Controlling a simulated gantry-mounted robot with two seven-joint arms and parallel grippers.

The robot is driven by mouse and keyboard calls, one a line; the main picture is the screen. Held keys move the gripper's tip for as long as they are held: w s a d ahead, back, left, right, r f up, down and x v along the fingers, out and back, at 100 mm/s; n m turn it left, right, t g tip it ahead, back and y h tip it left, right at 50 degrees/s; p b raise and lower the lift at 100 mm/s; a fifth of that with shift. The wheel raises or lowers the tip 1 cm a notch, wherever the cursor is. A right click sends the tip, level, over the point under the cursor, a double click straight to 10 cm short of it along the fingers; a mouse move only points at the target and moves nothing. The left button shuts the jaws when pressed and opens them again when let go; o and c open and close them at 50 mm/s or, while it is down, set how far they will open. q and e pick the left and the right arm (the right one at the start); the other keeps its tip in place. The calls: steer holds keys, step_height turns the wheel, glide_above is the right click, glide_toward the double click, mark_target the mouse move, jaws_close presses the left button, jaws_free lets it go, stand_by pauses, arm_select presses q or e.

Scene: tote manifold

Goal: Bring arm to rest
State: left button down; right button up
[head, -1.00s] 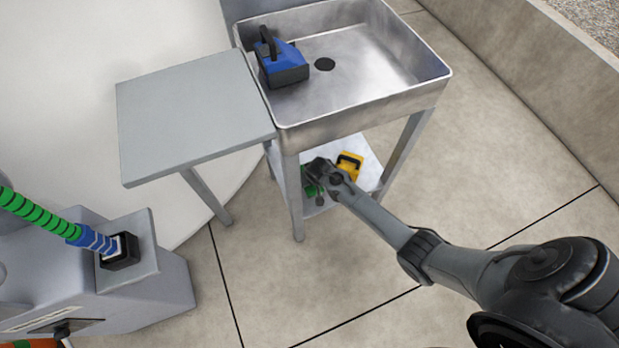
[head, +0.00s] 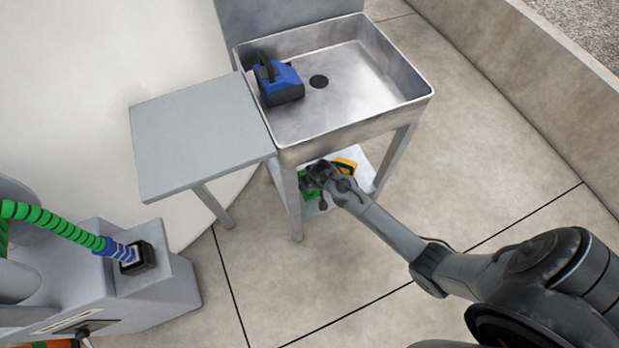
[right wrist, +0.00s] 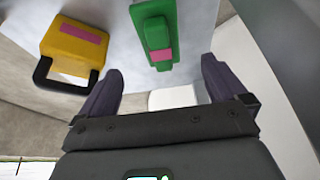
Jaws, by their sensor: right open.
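My right arm comes in from the lower right in the head view, and its gripper (head: 318,176) is at the lower shelf under the sink. In the right wrist view the right gripper (right wrist: 160,88) has its two dark fingers wide apart with nothing between them. Beyond the fingertips, a green object with a pink patch (right wrist: 157,40) rests on the shelf, apart from the fingers. It is partly hidden behind the gripper in the head view. My left gripper does not show.
A yellow object with a black handle (right wrist: 75,48) sits on the lower shelf (head: 362,178). A blue tool (head: 283,86) stands in the metal sink (head: 350,75). A grey side table (head: 200,135) adjoins the sink. A green hose (head: 50,222) plugs into a grey machine (head: 165,295).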

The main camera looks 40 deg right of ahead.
steer(key=shift+s+r, duration=0.2)
steer(key=shift+r, duration=0.25)
steer(key=shift+s, duration=0.1)
steer(key=s+a+r+g+p, duration=0.1)
steer(key=s+r+p, duration=0.1)
steer(key=s+p, duration=0.6)
steer(key=s+a+r+n+p, duration=0.1)
steer(key=s+a+r+p, duration=0.1)
steer(key=s+r+p, duration=0.35)
steer(key=s+a+r+y+p, duration=0.1)
steer(key=s+a+r+p, duration=0.15)
steer(key=r, duration=0.65)
steer(key=s+a+r+n+p, duration=0.1)
steer(key=s+a+r+p, duration=0.25)
steer(key=r, duration=0.45)
step_height(320, 180, up, 52)
steer(key=s+a+n+p, duration=0.1)
steer(key=s+n+p, duration=0.1)
steer(key=p, duration=3.8)
steer(key=shift+s+f+n+y, duration=0.15)
steer(key=shift+s+n+y, duration=0.15)
steer(key=shift+n, duration=0.4)
